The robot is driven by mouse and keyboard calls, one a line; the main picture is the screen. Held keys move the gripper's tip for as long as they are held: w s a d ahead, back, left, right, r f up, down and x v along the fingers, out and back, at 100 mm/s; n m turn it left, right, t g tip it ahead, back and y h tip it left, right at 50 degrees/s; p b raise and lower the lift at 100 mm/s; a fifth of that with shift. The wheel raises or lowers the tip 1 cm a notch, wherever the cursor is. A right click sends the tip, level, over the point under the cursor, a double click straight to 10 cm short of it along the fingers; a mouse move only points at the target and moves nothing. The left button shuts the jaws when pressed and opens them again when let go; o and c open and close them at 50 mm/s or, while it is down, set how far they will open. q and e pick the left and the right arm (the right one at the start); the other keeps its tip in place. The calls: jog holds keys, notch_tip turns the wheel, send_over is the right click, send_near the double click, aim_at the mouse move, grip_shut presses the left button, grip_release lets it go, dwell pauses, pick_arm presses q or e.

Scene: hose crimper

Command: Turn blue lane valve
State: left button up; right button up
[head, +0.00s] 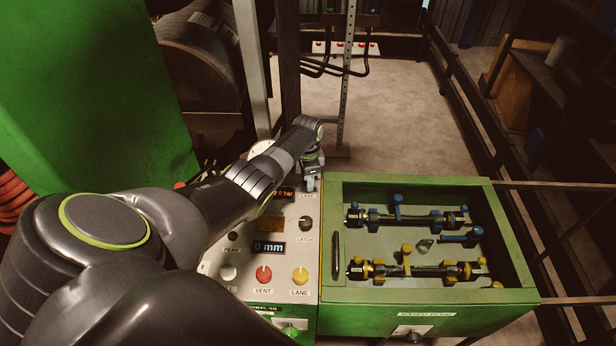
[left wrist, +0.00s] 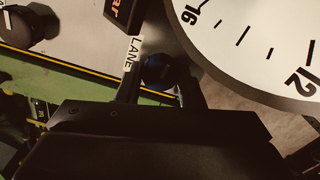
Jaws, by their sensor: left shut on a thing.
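My left gripper (head: 311,181) reaches over the far right corner of the control panel (head: 290,232). In the left wrist view, its two fingers (left wrist: 160,85) stand on either side of a dark blue round knob (left wrist: 158,71), the blue lane valve, and are shut on it. A LANE label (left wrist: 132,54) lies beside the knob. In the head view the gripper hides the knob, with a LANE label just below it. The knob's exact angle is too dark to tell. My right gripper is not in view.
A large white dial gauge (left wrist: 262,40) sits close to the knob. The panel also has a yellow LANE knob (head: 300,276), a red VENT knob (head: 263,274) and a black LATCH knob (head: 305,223). A green tray (head: 430,295) with hose fittings adjoins on the right.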

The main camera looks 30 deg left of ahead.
pick_arm(q)
jog(key=shift+r+n, duration=0.1)
jog(key=shift+n, duration=0.4)
dwell(0.3)
jog(key=o, duration=1)
jog(key=shift+w+r, duration=0.1)
jog(key=shift+r, duration=0.65)
jog(key=shift+r+b, duration=1.8)
jog(key=shift+r, duration=6.1)
